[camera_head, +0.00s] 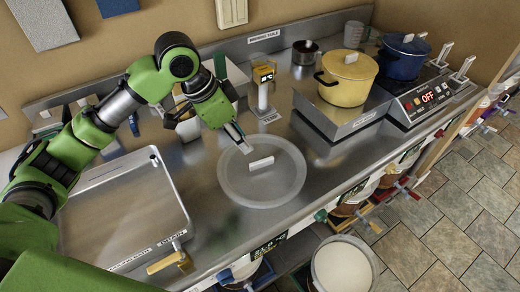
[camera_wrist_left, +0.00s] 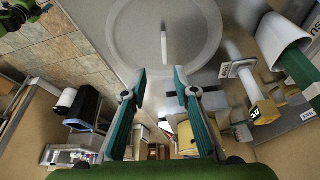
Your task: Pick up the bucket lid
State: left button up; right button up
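The bucket lid (camera_head: 238,185) is a round, translucent whitish disc lying flat on the metal table, with a white bar handle (camera_head: 261,163) across its middle. In the left wrist view the lid (camera_wrist_left: 130,30) shows at the top, its handle (camera_wrist_left: 165,43) pointing roughly toward the gap between the fingers. My left gripper (camera_head: 241,139) is above the lid's far-left edge, apart from the handle. In the left wrist view its two fingers (camera_wrist_left: 160,75) are spread apart with nothing between them.
A metal tray (camera_head: 177,190) lies left of the lid. A yellow pot (camera_head: 347,85) and a blue pot (camera_head: 403,62) stand to the right. A small post with a yellow display (camera_head: 263,76) stands behind the lid. An open white bucket (camera_head: 342,268) is below the table's front edge.

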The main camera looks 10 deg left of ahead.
pick_arm(q)
jog(key=w, duration=0.2)
jog(key=p, duration=0.1)
send_over(261, 161)
jog(key=s+a, duration=0.2)
notch_tip(261, 161, down, 6)
jog(key=shift+f, duration=0.25)
jog(key=shift+w+d+f, duration=0.1)
jog(key=shift+w+f, duration=0.05)
jog(key=shift+f, duration=0.15)
jog(key=shift+p+x, duration=0.65)
jog(key=shift+x, duration=1.8)
jog(key=shift+w+f, duration=0.1)
jog(key=shift+f, duration=0.1)
grip_shut()
pick_arm(e)
jog(key=shift+s+a+r, duration=0.1)
jog(key=shift+a+r, duration=0.1)
jog(key=shift+r, duration=0.45)
jog(key=shift+s+a+r, duration=0.1)
jog(key=shift+a+r, duration=0.05)
jog(key=shift+r, duration=0.45)
